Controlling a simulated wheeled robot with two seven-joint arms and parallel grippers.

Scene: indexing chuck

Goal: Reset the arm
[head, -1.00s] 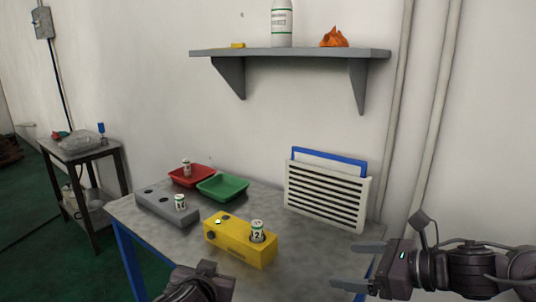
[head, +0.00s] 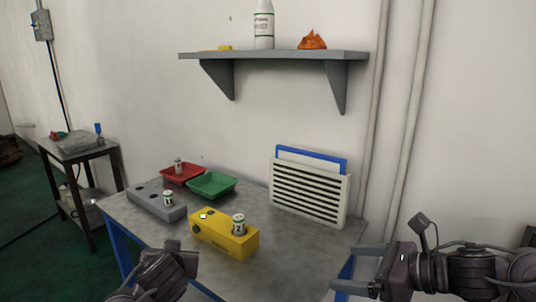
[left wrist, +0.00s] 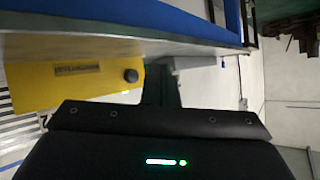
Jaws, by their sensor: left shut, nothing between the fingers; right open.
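A yellow block (head: 222,241) stands on the table with a white-and-green canister (head: 239,224) upright in its right-hand hole. It also shows in the left wrist view (left wrist: 60,85), with a dark knob on its face. My left gripper (left wrist: 160,85) is shut and empty, in front of the yellow block in that view and apart from it as far as I can tell. In the head view my left wrist is at the lower edge, before the table. My right gripper (head: 360,269) is open and empty at the lower right, near the table's right front corner.
A grey block (head: 145,204) with a canister (head: 168,198), a red tray (head: 190,181) holding a canister (head: 178,165), and a green tray (head: 212,187) share the table (head: 285,237). A louvred panel (head: 309,193) stands at the back right. A shelf (head: 280,55) hangs above.

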